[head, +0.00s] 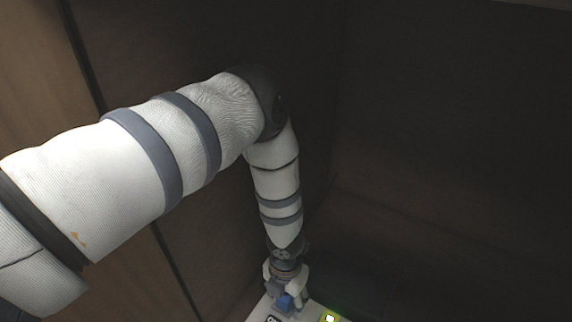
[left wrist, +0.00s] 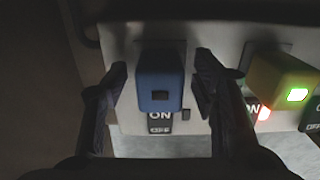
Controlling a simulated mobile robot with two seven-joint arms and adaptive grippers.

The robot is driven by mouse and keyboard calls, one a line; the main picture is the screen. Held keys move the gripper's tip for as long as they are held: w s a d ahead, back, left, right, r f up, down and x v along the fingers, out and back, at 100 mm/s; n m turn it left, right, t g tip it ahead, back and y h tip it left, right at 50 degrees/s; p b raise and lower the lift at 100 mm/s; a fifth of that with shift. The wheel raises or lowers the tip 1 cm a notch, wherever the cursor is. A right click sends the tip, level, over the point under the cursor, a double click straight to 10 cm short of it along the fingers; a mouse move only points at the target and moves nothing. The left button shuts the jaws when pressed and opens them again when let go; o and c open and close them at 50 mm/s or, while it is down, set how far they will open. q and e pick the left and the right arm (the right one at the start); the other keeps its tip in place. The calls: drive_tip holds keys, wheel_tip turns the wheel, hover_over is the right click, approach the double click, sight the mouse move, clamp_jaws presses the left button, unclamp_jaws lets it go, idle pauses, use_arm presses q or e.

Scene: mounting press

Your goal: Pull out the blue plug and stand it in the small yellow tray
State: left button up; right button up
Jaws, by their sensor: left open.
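The blue plug (left wrist: 159,82) sits on a pale panel (left wrist: 205,38) in the left wrist view, above a label that reads ON and OFF. It also shows small at the bottom of the head view (head: 285,302). My left gripper (left wrist: 161,88) is open, with one finger on each side of the blue plug. A narrow gap shows between the plug and each finger. In the head view the left gripper (head: 286,292) reaches down over the plug. The small yellow tray is not visible in either view. My right gripper is not in view.
A yellow plug (left wrist: 283,80) with a lit green window sits on the panel to the right of the blue one, close to my right-hand finger. A red light (left wrist: 264,113) glows below it. Dark walls surround the arm.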

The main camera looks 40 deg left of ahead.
sight(286, 294)
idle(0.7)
use_arm(q)
drive_tip(key=shift+c, duration=0.5)
clamp_jaws()
drive_tip(key=shift+r, duration=0.15)
drive_tip(key=shift+r+p, duration=1.3)
drive_tip(key=shift+r, duration=1.55)
